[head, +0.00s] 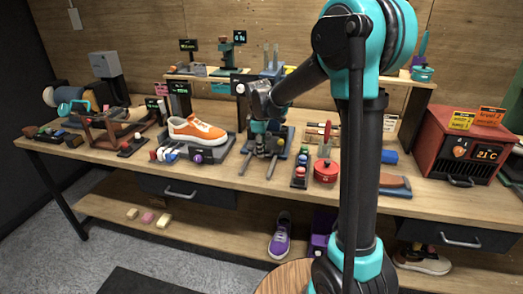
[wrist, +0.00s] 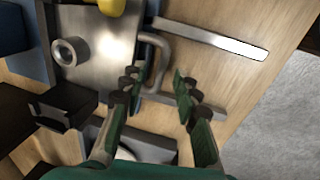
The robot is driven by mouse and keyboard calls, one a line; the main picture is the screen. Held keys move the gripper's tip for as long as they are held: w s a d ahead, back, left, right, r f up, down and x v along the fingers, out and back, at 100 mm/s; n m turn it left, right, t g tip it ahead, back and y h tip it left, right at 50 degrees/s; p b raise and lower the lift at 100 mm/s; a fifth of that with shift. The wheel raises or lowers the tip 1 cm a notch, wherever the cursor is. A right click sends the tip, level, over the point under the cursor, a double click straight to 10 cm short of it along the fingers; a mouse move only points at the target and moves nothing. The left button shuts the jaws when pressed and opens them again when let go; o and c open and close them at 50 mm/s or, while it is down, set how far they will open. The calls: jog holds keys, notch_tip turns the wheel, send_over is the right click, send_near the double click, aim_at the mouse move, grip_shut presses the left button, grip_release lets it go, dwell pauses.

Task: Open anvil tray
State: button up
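The anvil tray (wrist: 98,45) shows in the wrist view as a shiny metal plate at upper left, with a grey ring-shaped piece (wrist: 66,51) and part of a yellow piece (wrist: 112,5) on it. Its loop handle (wrist: 158,46) stands at the plate's right edge. Two metal rails (wrist: 225,42) run out to the right beyond the handle. My gripper (wrist: 156,84) is open, its two green fingers apart. The handle lies just ahead of and between the fingertips; I cannot tell if they touch it. In the head view my gripper (head: 263,147) is over the tray's station, which my arm partly hides.
An orange sneaker (head: 196,131) on a stand is left of my gripper. A red pot (head: 326,171) and a rack of small coloured bottles (head: 300,170) stand close on the right. A red heater box (head: 465,145) is at the far right. The bench's front edge is near.

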jog(key=shift+f, duration=0.5)
grip_shut()
